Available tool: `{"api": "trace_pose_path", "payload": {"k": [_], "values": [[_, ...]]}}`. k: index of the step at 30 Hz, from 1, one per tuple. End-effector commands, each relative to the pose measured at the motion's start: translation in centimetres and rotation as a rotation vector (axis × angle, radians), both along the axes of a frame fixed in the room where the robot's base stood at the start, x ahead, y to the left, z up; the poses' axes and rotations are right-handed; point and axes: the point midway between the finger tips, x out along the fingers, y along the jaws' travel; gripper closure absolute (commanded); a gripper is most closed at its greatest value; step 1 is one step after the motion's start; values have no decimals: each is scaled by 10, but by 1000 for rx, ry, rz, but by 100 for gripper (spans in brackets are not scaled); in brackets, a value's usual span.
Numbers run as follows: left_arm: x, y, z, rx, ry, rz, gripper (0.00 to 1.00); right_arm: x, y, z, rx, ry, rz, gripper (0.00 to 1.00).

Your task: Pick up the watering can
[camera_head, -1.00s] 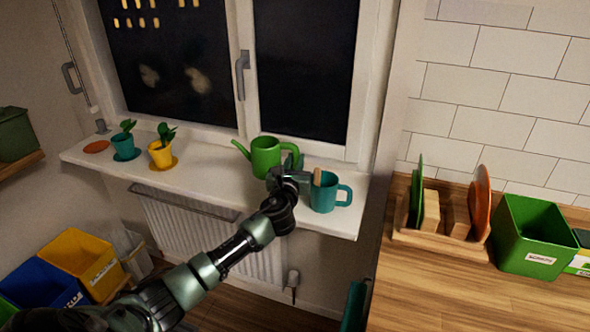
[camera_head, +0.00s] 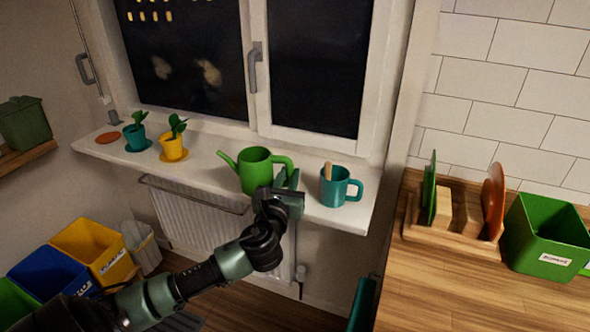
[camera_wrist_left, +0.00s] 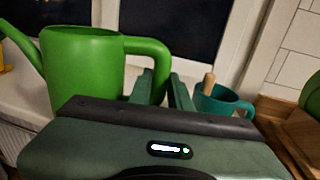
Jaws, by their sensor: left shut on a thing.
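The green watering can (camera_head: 254,172) is upright at the windowsill, its spout to the left and its handle to the right. My left gripper (camera_head: 287,181) reaches up from below and is shut on the can's handle. In the left wrist view the can (camera_wrist_left: 82,65) fills the upper left, and its handle runs to the gripper's fingers (camera_wrist_left: 163,88). I cannot tell whether the can's base touches the sill. My right gripper is not in view.
A teal mug (camera_head: 336,188) with a wooden stick stands close to the right of the gripper. A yellow pot (camera_head: 173,149) and a teal pot (camera_head: 135,138) with plants stand left on the sill (camera_head: 212,165). A radiator (camera_head: 190,213) is below.

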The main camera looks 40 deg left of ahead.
Motion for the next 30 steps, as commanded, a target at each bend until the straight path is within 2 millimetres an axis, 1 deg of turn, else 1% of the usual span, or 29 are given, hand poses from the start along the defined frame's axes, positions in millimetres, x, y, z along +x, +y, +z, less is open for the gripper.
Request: {"api": "trace_pose_path", "payload": {"k": [1,6,15,24,27,30], "values": [[-7,-2,1,4,-2,-2,100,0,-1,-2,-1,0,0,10],[-26,-7,1,3,-2,-2,100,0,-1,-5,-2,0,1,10],[-52,-13,1,3,-3,-1,100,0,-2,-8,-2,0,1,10],[-66,-16,2,3,-3,-1,100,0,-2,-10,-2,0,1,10],[-67,-16,1,2,-2,0,100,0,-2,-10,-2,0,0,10],[-64,-17,1,3,-3,2,100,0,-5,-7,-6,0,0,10]]}}
